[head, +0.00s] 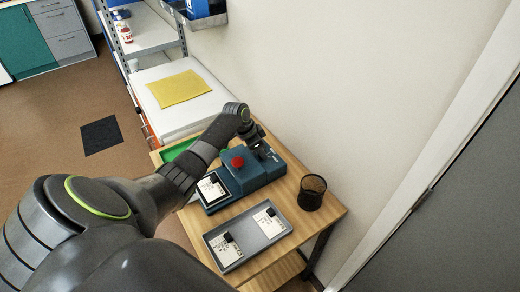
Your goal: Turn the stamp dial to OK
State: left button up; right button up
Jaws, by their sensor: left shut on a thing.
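A blue stamp device (258,178) sits on the wooden table. A round red knob (237,162) is on its top, and a white card (211,187) with a dark patch lies at its left end. My left gripper (263,153) reaches over the back right part of the device, beside the red knob. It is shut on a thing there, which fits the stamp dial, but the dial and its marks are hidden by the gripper. The dial's setting cannot be read. My right gripper is not in view.
A grey tray (247,251) with two white cards lies in front of the device. A black mesh cup (312,192) stands to the right near the wall. A green tray (178,150) is partly behind my arm. A yellow cloth (180,89) lies on a white surface beyond.

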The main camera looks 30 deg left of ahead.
pick_arm(q)
jog(key=o, duration=0.7)
jog(key=shift+r, duration=0.1)
jog(key=b+v, duration=0.2)
jog(key=v, duration=1.5)
jog(key=shift+r, duration=0.15)
